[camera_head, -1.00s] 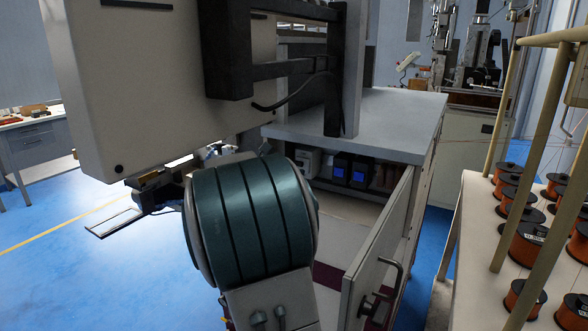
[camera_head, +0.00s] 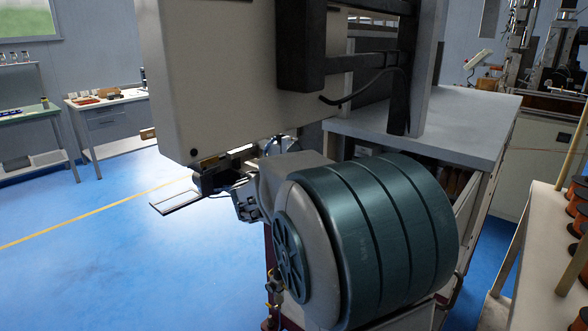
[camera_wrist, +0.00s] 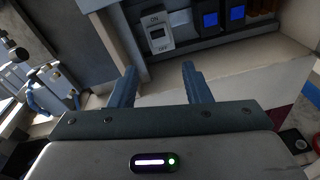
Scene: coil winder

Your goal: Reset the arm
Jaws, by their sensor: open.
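My gripper (camera_wrist: 160,74) is open in the wrist view, its two blue-grey fingers apart with nothing between them. It points towards the inside of a cabinet. A light switch box (camera_wrist: 158,33) marked ON and OFF is mounted beyond the fingertips, apart from them. In the head view my arm's large teal joint covers the lower middle, and I cannot make out the fingers there.
In the head view the machine cabinet's grey top (camera_head: 430,115) lies behind my arm. Orange wire spools (camera_head: 577,207) stand at the right edge. Blue floor (camera_head: 90,235) is open at left.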

